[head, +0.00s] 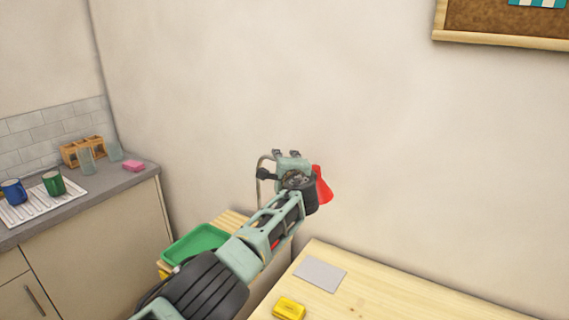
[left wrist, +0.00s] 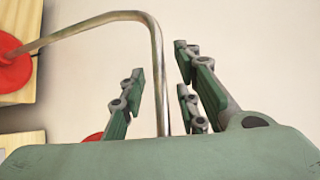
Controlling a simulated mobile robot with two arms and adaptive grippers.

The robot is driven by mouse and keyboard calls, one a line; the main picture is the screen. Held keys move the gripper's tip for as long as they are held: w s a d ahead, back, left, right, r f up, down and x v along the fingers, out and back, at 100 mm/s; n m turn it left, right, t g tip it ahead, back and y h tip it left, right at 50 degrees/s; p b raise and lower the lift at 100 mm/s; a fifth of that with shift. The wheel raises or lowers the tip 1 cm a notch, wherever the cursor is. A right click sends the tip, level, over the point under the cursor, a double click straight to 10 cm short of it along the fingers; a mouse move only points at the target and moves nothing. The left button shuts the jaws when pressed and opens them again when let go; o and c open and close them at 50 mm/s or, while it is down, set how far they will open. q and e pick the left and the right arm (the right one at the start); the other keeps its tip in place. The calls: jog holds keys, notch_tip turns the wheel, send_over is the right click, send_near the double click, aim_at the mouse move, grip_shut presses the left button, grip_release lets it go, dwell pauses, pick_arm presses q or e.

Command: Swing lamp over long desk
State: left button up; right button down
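The lamp has a red shade (head: 322,187) and a thin bent metal arm (head: 262,168), seen in the head view beside and behind my left gripper (head: 286,153). In the left wrist view the metal arm (left wrist: 158,75) passes between the fingers of my left gripper (left wrist: 160,35), which stand apart with gaps on both sides. A round red part (left wrist: 10,68) shows at the left edge there. The long wooden desk (head: 395,290) is at lower right in the head view. My left forearm hides part of the lamp. My right gripper is not in view.
A grey sheet (head: 320,274) and a yellow block (head: 289,309) lie on the long desk. A green tray (head: 196,243) sits on another wooden surface left of my arm. A kitchen counter (head: 112,182) with mugs stands at far left. A wall rises behind.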

pick_arm(q)
jog(key=shift+a, duration=0.1)
jog(key=shift+s, duration=0.15)
jog(key=shift+s+d, duration=0.3)
jog(key=v, duration=1.1)
jog(key=shift+s+a, duration=0.1)
dwell(0.4)
